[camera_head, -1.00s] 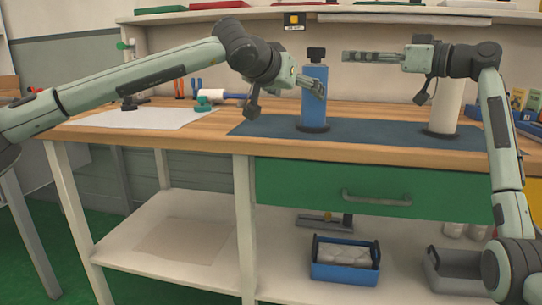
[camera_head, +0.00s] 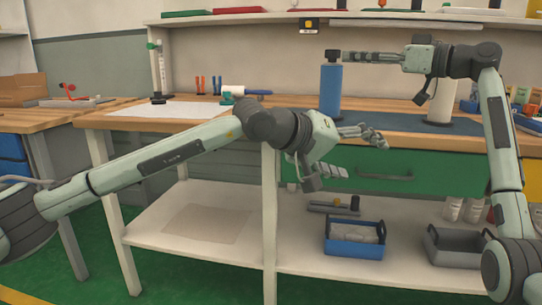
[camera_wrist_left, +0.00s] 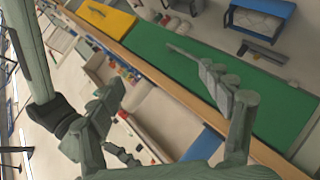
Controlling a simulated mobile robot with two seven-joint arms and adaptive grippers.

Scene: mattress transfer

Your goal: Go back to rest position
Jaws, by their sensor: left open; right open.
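My left gripper (camera_head: 362,154) is open and empty, in front of the workbench's front edge and the green drawer (camera_head: 400,165). It also shows in the left wrist view (camera_wrist_left: 162,78), its two fingers spread with nothing between them. My right gripper (camera_head: 345,57) is open and points left above the bench. The bottle stands upright on the dark blue mat (camera_head: 395,125).
A white cylinder (camera_head: 441,105) stands behind my right gripper. A white sheet (camera_head: 185,109) lies on the bench at left. The lower shelf (camera_head: 150,225) holds a blue crate (camera_head: 345,248) and a grey bin (camera_head: 445,240). A second bench stands at far left.

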